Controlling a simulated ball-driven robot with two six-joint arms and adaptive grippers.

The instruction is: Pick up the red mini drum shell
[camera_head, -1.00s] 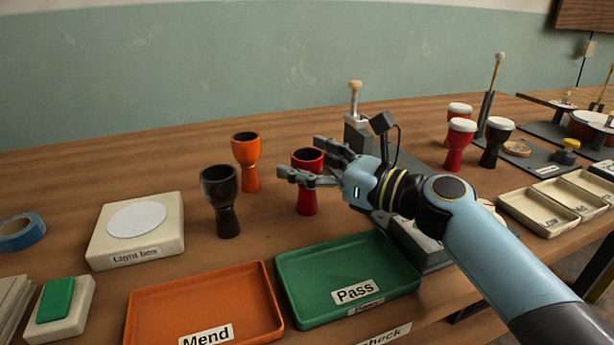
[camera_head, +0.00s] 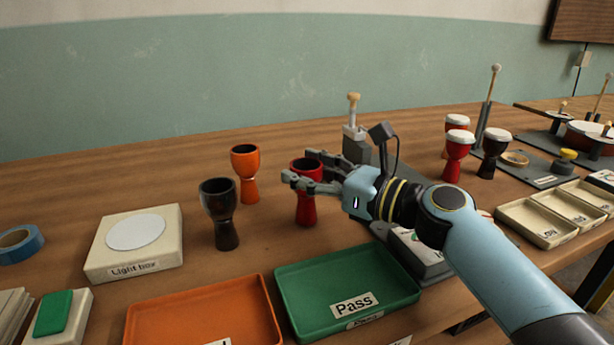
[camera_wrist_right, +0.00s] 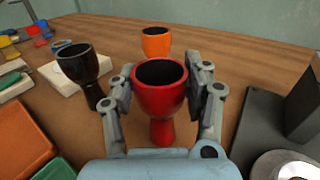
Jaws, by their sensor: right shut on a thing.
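The red mini drum shell (camera_head: 306,208) stands upright on the table, open end up. My right gripper (camera_head: 303,172) is shut on it, with one finger on each side of its bowl. In the right wrist view the red shell (camera_wrist_right: 160,95) sits between the two fingers (camera_wrist_right: 160,88), and its foot appears to be at table level. A black shell (camera_head: 220,210) stands to its left and an orange shell (camera_head: 245,172) behind to the left. My left gripper does not show.
The green Pass tray (camera_head: 346,312) and orange Mend tray (camera_head: 205,312) lie in front. A light box (camera_head: 135,262) stands left. A stand with a wooden knob (camera_head: 354,138) is just behind my gripper. Finished drums (camera_head: 458,150) and beige bins (camera_head: 540,225) are at right.

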